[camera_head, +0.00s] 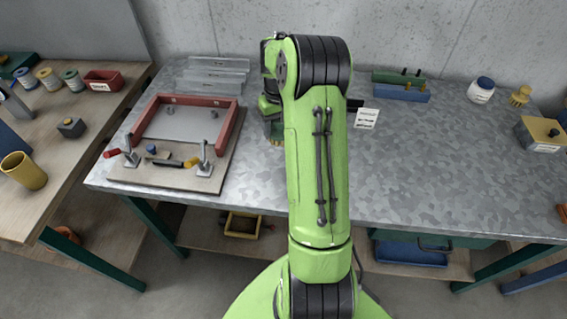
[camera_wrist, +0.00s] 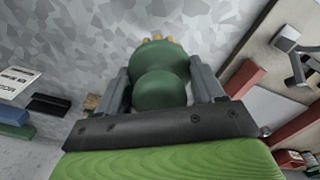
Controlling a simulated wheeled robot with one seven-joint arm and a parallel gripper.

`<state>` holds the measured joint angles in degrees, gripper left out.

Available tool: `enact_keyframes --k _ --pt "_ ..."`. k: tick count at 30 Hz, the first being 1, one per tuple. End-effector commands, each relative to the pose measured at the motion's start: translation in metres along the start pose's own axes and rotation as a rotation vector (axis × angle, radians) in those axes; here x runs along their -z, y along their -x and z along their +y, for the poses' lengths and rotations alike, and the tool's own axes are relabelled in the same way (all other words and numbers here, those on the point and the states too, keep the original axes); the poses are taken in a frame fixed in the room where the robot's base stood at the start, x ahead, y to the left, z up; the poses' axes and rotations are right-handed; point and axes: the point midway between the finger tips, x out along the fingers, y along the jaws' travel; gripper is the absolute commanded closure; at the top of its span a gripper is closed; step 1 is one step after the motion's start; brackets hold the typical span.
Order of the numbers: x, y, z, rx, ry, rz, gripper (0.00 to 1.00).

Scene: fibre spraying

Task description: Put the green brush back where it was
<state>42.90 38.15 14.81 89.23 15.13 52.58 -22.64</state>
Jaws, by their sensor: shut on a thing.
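The green brush (camera_wrist: 162,62) is held between the two grey fingers of my gripper (camera_wrist: 163,85) in the wrist view. Its rounded green body faces the camera and its yellowish bristle tips point away, toward the grey mottled tabletop. In the head view my own arm hides most of the gripper; a dark green part of the brush (camera_head: 274,130) shows at the arm's left edge, over the table (camera_head: 460,160). I cannot tell whether the bristles touch the table.
A wooden board (camera_head: 190,183) with a red frame (camera_head: 226,130) and clamps lies left. The right-centre tabletop is clear.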

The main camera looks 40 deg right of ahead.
Motion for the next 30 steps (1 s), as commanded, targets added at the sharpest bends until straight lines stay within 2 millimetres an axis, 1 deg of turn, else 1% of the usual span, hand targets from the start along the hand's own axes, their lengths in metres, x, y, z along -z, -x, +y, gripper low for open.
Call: enact_keyframes --k 2,6,9,11,16,18,23,27,28,30 --pt "-0.001 -0.01 -0.001 0.001 0.009 -0.002 0.61" --pt "-0.001 -0.044 -0.001 0.004 0.009 -0.005 0.61" --pt "0.0 -0.06 -0.001 0.002 0.009 -0.002 0.61" --pt "0.0 -0.067 -0.001 0.002 0.008 -0.002 0.61" --pt "-0.001 -0.096 0.0 0.002 0.007 -0.003 0.61" --pt "0.0 -0.101 -0.001 0.002 0.007 -0.001 0.61" --pt "0.0 -0.1 0.0 0.001 0.007 0.0 0.61" --pt "0.0 -0.104 0.0 0.0 0.007 0.0 0.61" --pt "0.0 -0.104 0.0 0.0 0.007 0.0 0.29" --pt "0.0 -0.103 0.0 0.001 0.007 0.0 0.19"
